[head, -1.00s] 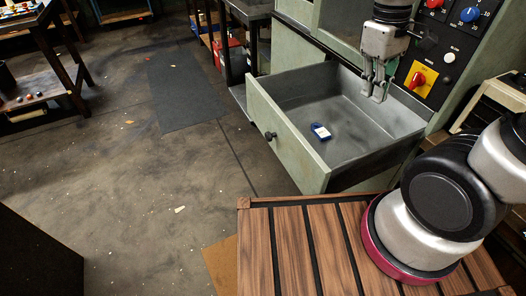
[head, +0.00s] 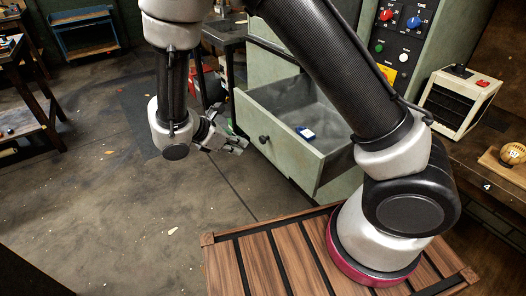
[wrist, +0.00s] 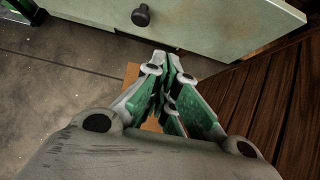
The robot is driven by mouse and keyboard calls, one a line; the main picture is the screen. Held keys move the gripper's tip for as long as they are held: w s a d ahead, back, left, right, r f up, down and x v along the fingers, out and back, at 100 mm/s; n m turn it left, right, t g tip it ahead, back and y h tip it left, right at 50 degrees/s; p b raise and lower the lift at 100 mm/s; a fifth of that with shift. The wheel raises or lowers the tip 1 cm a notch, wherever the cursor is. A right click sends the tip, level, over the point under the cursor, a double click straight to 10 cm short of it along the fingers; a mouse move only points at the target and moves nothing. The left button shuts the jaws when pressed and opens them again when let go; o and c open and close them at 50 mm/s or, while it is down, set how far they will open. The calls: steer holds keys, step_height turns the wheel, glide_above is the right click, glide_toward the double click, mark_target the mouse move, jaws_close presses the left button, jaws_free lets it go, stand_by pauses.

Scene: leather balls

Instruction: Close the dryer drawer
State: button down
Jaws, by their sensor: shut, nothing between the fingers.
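The dryer drawer (head: 292,158) is pulled out of the pale green dryer cabinet. Its front panel has a dark round knob (head: 264,139), which also shows in the wrist view (wrist: 141,15). My gripper (head: 240,146) is in front of the drawer's front panel, to the left of the knob in the head view. In the wrist view my gripper (wrist: 165,70) is shut and empty, its fingertips pointing toward the drawer front (wrist: 210,25) with a gap between. Part of the drawer's inside is hidden behind my arm.
The dryer's control panel (head: 400,40) has several coloured knobs. A cream heater-like box (head: 458,100) stands at the right on a wooden bench. My wooden-slatted base is close below the drawer. Open concrete floor (head: 130,215) lies at the left.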

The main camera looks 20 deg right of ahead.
glide_toward(276, 152)
step_height(276, 152, down, 3)
steer(key=a, duration=0.1)
steer(key=shift+w+d+f, duration=0.1)
steer(key=shift+w+d, duration=0.15)
steer(key=shift+d, duration=0.75)
steer(key=shift+w+d+f, duration=0.1)
steer(key=shift+w+d, duration=0.15)
steer(key=shift+d, duration=0.75)
